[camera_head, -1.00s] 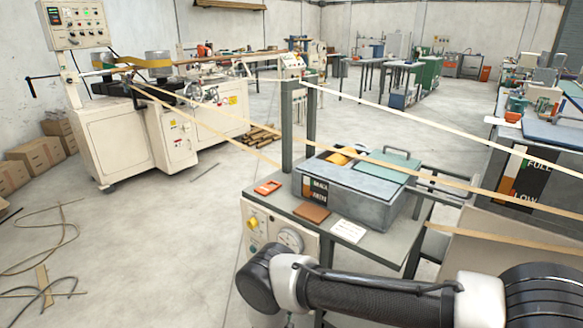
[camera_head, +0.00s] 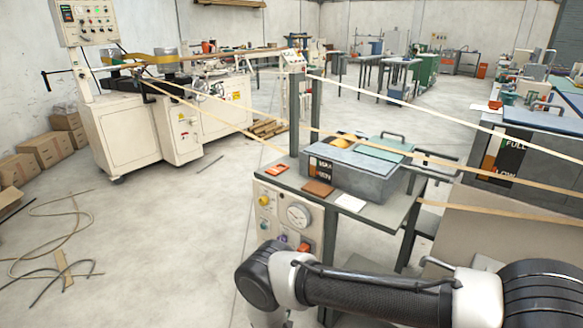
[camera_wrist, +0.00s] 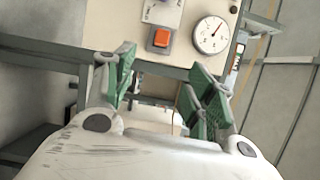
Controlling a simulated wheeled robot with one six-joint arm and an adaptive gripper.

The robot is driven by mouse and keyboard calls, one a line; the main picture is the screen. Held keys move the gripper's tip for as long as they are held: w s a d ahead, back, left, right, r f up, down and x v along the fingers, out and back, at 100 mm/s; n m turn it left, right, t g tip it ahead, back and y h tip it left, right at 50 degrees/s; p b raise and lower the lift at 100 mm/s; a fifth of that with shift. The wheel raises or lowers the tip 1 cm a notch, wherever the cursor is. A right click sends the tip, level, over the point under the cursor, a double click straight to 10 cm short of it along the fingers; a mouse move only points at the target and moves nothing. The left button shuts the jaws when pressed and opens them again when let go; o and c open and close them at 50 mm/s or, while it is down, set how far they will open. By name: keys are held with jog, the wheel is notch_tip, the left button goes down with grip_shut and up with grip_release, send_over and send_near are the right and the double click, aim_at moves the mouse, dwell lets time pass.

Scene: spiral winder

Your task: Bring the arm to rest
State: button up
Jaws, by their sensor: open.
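My gripper (camera_wrist: 165,95) shows in the wrist view with its green-padded fingers spread wide apart and nothing between them. Beyond the fingers is the cream control panel (camera_wrist: 110,30) of the bench, with an orange-red button (camera_wrist: 162,38) and a round dial (camera_wrist: 211,35). In the head view my dark arm with white joints lies across the bottom right, in front of the bench's lower part. My gripper itself is hidden there, below the picture edge or behind the arm.
The bench (camera_head: 385,212) carries a grey tank (camera_head: 350,180). Pale strips (camera_head: 450,168) stretch across the room above it. A cream winding machine (camera_head: 120,130) stands at the left. Loose strips (camera_head: 60,235) lie on the floor at the lower left, with open floor between.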

jog(key=s+d+f+m+g+h, duration=0.1)
jog(key=s+d+m+g+h, duration=0.25)
jog(key=d+m, duration=0.5)
jog(key=d+r+m+g+h, duration=0.4)
jog(key=d+r+m+h, duration=0.1)
jog(key=d+r+m, duration=0.15)
jog(key=s+d+r+m+g+y, duration=0.1)
jog(key=s+d+r+m+g, duration=0.2)
jog(key=r+m, duration=0.55)
jog(key=s+d+r+m+g+y, duration=0.1)
jog(key=d+r+m+g+y, duration=0.15)
jog(key=r+m+g, duration=0.6)
jog(key=s+d+r+m+g+y, duration=0.1)
jog(key=d+r+m, duration=0.3)
jog(key=r, duration=0.8)
jog(key=s+d+r+m+t+y, duration=0.2)
jog(key=s+d+r+m+y, duration=0.1)
jog(key=r, duration=0.5)
jog(key=s+d+r+m+t+y, duration=0.2)
jog(key=s+d+r+m, duration=0.4)
jog(key=r, duration=0.3)
jog(key=s+d+r+m+t+y, duration=0.3)
jog(key=s+d+r+m+y, duration=0.1)
jog(key=s+r, duration=0.3)
jog(key=shift+d+r+m, duration=0.35)
jog(key=shift+r+m, duration=0.15)
jog(key=shift+r, duration=0.45)
